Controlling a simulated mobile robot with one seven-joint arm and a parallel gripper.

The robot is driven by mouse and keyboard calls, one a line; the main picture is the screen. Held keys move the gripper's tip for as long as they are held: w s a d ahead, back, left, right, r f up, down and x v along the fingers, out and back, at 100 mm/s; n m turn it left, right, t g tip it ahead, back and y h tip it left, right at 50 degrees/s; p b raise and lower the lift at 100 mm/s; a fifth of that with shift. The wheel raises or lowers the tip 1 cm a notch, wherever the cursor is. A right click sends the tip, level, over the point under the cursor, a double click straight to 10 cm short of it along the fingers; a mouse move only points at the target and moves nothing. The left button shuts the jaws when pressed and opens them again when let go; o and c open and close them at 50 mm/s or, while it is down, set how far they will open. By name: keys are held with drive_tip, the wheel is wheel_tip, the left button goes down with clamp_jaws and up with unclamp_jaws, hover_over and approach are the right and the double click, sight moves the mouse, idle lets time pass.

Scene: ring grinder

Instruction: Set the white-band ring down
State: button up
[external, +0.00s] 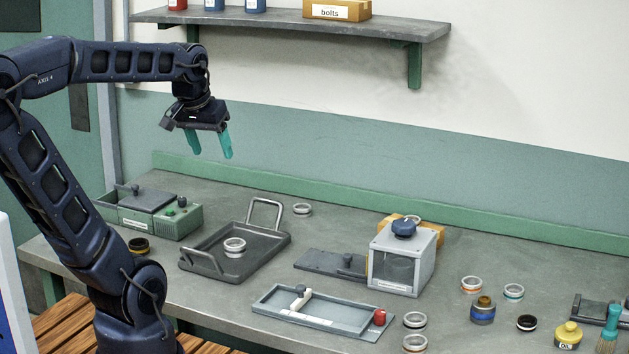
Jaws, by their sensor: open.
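A pale ring (234,246) that looks white-banded lies flat in the dark handled tray (208,271) on the bench. My gripper (210,150) is open, with its two teal fingers pointing down. It is empty, high above the back left of the bench, and well clear of the tray and the ring. Another pale ring (302,210) lies on the bench behind the tray, and a further one (414,320) lies at the front right; their band colours are too small to tell.
A green box (176,219) stands left of the tray. A grey housing with a blue knob (404,229) and a shallow grey tray (312,315) stand to the right. Several rings, bottles and a brush (611,325) are at the far right. A shelf (290,23) hangs above.

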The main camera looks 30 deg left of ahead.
drive_tip(key=s+a+f, duration=0.2)
drive_tip(key=s+f, duration=0.1)
drive_tip(key=s, duration=0.2)
drive_tip(key=shift+a+t, duration=0.3)
drive_tip(key=shift+a, duration=0.1)
drive_tip(key=shift+s, duration=0.1)
idle(0.8)
